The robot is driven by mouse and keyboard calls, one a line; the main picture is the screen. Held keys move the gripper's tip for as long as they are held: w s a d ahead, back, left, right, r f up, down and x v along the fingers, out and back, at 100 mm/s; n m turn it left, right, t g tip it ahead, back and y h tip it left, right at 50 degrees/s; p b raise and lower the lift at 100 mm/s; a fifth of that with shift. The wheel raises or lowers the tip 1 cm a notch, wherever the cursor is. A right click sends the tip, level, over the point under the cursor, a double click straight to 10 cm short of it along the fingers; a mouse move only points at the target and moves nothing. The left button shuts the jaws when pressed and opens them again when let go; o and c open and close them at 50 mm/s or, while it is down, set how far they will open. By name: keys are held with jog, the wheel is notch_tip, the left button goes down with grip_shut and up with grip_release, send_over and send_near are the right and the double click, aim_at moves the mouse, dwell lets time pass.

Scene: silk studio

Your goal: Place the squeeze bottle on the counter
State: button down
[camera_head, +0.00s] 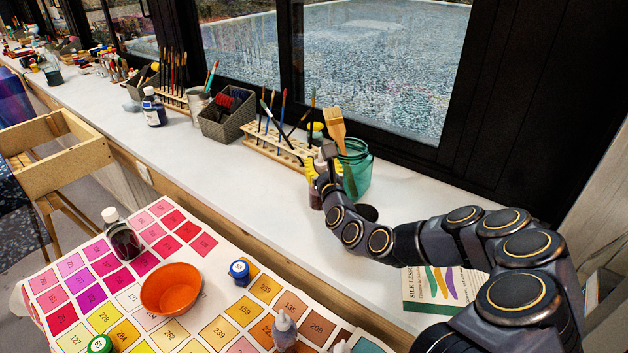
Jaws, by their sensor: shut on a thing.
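My gripper (322,172) is at the counter's window side, in front of a green glass jar. Its yellow fingers are shut on a small dark reddish-brown thing (315,199), which looks like the squeeze bottle and is mostly hidden by my gripper and wrist. It appears upright, low over the white counter (220,160); I cannot tell whether its base touches. Another squeeze bottle (284,329), pale-tipped, stands on the chart-covered table at the bottom edge.
A green jar (357,168) with a wide brush is right beside my gripper. A wooden brush rack (272,146) and grey basket (228,117) stand to its left. A book (430,288) lies under my arm. The counter's front strip is clear. An orange bowl (171,289) sits on the table.

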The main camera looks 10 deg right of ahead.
jog(key=w+f, duration=0.7)
jog(key=f, duration=0.3)
jog(key=shift+w+f, duration=0.15)
jog(key=shift+w, duration=0.25)
jog(key=shift+a+f, duration=0.1)
jog(key=c, duration=0.8)
grip_release()
